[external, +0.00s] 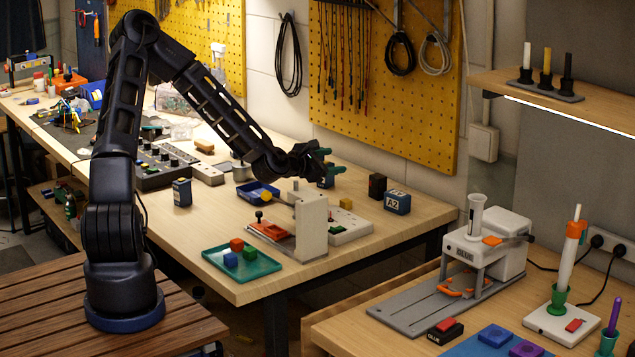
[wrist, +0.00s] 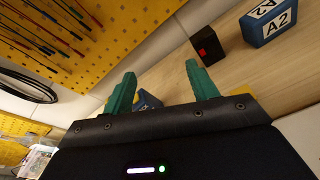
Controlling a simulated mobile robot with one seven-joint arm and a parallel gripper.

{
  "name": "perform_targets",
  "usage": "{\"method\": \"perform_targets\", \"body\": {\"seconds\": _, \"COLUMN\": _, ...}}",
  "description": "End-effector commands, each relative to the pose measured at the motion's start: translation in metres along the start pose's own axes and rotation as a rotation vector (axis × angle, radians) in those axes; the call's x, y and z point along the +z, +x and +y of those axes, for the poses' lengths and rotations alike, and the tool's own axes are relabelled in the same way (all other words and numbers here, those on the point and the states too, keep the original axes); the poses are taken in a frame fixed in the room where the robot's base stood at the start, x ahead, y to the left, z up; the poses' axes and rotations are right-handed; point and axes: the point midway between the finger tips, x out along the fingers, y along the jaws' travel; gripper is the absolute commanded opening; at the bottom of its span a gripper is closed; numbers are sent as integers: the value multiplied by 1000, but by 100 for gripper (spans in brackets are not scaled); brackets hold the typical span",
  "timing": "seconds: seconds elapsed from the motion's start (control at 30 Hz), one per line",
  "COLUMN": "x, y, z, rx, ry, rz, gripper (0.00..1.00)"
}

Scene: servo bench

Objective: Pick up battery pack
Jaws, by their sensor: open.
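My gripper (external: 329,160) is open, with green fingers (wrist: 161,70) spread apart and nothing between the tips. Several blue, labelled boxes look like battery packs. One blue pack (external: 326,181) stands near the back of the bench, just below my gripper and partly covered by it. In the wrist view this pack (wrist: 149,100) shows low beside the left finger, mostly hidden by the finger and gripper body. A pack marked A2 (external: 397,203) stands farther right, also in the wrist view (wrist: 268,22). Another pack (external: 182,192) stands at the left, near the control box.
A black block (external: 377,186) with a red face (wrist: 207,46) stands beside the A2 pack. The pegboard (external: 385,90) rises behind.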

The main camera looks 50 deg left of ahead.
Motion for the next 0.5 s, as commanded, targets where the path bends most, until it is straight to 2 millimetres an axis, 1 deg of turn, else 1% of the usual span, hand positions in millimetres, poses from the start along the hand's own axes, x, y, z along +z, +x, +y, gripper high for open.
{"method": "perform_targets", "body": {"seconds": 0.03, "x": -6, "y": 2, "z": 12, "rx": 40, "ry": -81, "rz": -12, "gripper": 58}}
{"method": "perform_targets", "body": {"seconds": 0.1, "x": -8, "y": 4, "z": 28, "rx": 95, "ry": -184, "rz": -37, "gripper": 58}}
{"method": "perform_targets", "body": {"seconds": 0.2, "x": -12, "y": 5, "z": 48, "rx": 164, "ry": -312, "rz": -70, "gripper": 58}}
{"method": "perform_targets", "body": {"seconds": 0.3, "x": -16, "y": 4, "z": 65, "rx": 217, "ry": -404, "rz": -97, "gripper": 58}}
{"method": "perform_targets", "body": {"seconds": 0.4, "x": -17, "y": 3, "z": 74, "rx": 247, "ry": -459, "rz": -115, "gripper": 58}}
{"method": "perform_targets", "body": {"seconds": 0.5, "x": -21, "y": 3, "z": 77, "rx": 259, "ry": -482, "rz": -121, "gripper": 58}}
